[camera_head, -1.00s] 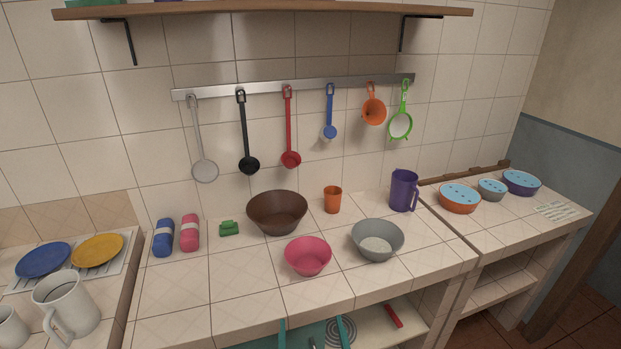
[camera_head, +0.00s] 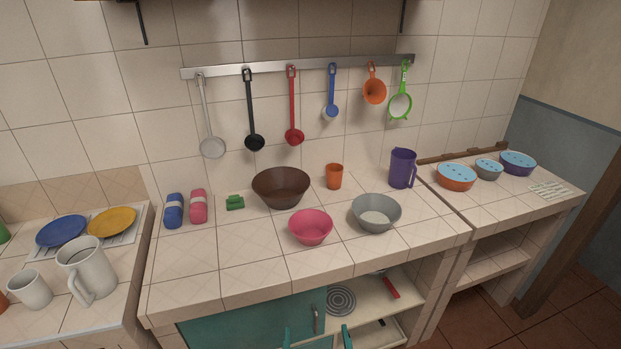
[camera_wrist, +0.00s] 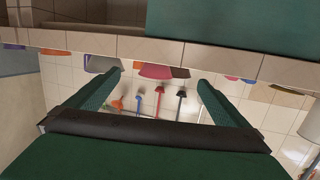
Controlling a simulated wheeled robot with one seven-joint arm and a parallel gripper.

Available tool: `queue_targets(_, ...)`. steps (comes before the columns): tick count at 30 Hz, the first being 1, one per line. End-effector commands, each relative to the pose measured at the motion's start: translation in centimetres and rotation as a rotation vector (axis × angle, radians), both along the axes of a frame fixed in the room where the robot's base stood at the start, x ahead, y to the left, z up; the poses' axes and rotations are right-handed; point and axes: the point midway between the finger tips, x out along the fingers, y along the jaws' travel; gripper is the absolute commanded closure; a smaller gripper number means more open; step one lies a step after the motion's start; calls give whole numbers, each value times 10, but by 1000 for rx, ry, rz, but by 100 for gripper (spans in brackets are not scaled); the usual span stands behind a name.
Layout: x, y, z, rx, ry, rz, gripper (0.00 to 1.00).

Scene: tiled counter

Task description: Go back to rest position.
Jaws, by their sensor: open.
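My gripper (camera_head: 317,338) shows at the bottom edge of the head view as two teal fingertips. They stand apart in front of the lower cabinet. In the wrist view my gripper (camera_wrist: 158,78) has its two teal fingers spread wide with nothing between them. That view looks upside down, with the counter edge (camera_wrist: 190,53) across the top and hanging utensils beyond the fingers. The rest of my arm is out of the head view.
The tiled counter (camera_head: 240,262) holds a brown bowl (camera_head: 281,187), pink bowl (camera_head: 310,227), grey bowl (camera_head: 376,212), orange cup (camera_head: 334,176) and purple jug (camera_head: 403,167). Its front strip is clear. Below are a teal cabinet door (camera_head: 245,322) and open shelves (camera_head: 390,306).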

Motion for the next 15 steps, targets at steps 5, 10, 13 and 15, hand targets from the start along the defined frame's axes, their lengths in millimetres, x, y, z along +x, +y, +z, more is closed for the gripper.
queue_targets(5, -37, -2, -19, -7, 17, -16, 0)
queue_targets(10, -90, -1, -37, -15, 33, -29, 0)
queue_targets(13, -122, 0, -44, -21, 42, -36, 0)
queue_targets(15, -144, 0, -47, -22, 46, -43, 0)
